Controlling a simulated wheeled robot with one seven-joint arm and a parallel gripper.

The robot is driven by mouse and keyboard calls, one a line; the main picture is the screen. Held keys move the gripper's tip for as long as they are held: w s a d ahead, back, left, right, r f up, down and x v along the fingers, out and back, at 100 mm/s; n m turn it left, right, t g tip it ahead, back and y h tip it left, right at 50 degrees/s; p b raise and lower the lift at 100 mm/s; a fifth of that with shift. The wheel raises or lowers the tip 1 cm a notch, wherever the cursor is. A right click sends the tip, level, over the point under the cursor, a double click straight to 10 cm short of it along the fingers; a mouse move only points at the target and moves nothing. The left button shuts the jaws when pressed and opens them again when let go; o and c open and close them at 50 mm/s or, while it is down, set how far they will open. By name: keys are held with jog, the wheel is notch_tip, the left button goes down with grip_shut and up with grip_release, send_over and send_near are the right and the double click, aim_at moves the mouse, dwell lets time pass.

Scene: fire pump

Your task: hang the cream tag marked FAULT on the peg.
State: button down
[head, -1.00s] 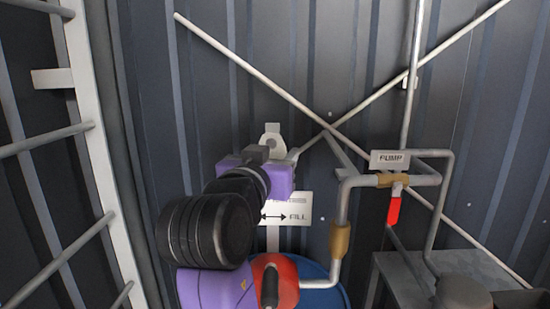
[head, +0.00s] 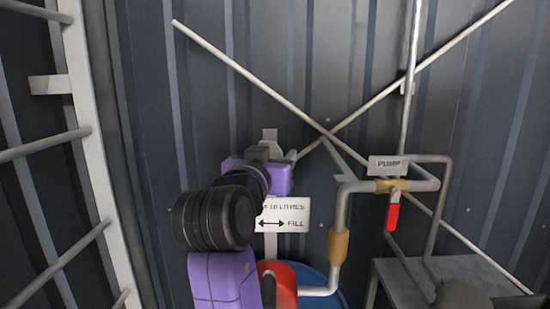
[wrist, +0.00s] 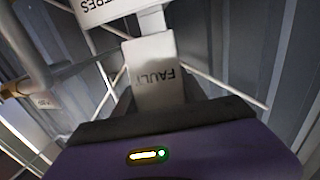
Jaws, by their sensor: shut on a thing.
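The cream tag marked FAULT (wrist: 155,75) is in my gripper in the wrist view. Its lettering appears upside down, and its lower part is hidden by the jaws. My gripper (wrist: 157,104) is shut on the tag. In the head view my gripper (head: 265,152) is in front of the upright post (head: 270,134), above the fill sign. The tag cannot be made out clearly there. The post also shows in the wrist view (wrist: 150,22), just beyond the tag. I cannot make out the peg, nor whether the tag touches it.
The LITRES / FILL sign (head: 283,215) is just below my gripper. A grey pipe (head: 341,210) with a red-handled valve (head: 393,216) and PUMP sign (head: 388,165) stands to the right. A white ladder-like frame (head: 95,150) is at the left. Diagonal bars cross the wall behind.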

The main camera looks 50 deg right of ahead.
jog(key=shift+a, duration=0.2)
jog(key=c, duration=0.6)
grip_release()
jog(key=shift+o, duration=0.2)
jog(key=shift+a, duration=0.15)
jog(key=b+v, duration=0.2)
jog(key=v, duration=0.5)
jog(key=shift+s+a, duration=0.2)
jog(key=shift+a, duration=0.1)
jog(key=shift+r, duration=0.1)
